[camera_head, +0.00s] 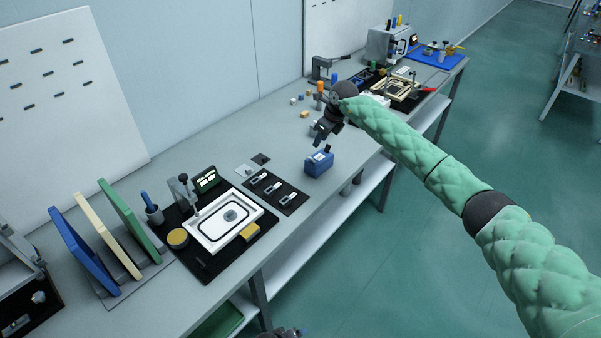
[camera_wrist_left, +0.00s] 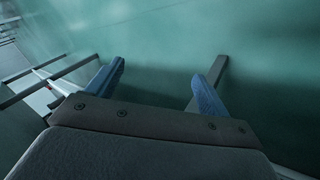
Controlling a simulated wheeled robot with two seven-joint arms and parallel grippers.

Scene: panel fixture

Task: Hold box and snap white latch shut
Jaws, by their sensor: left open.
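A small blue box (camera_head: 319,163) sits on the grey bench near its front edge, in the middle of the head view. A small dark part stands at its top; a white latch cannot be made out at this size. My right gripper (camera_head: 322,137) is just above and behind the box, pointing down. Its fingers are too small and dark to tell whether they are apart or touch the box. My left gripper shows in the left wrist view (camera_wrist_left: 160,75), its two blue fingers wide apart with nothing between them, over the green floor. It is away from the box.
A dark mat with small latch-like pieces (camera_head: 275,190) lies left of the box. Further left are a white framed panel (camera_head: 224,222), a yellow block (camera_head: 249,232) and upright coloured boards (camera_head: 127,222). Small blocks and a clamp (camera_head: 327,68) stand behind. Bare bench surrounds the box's left side.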

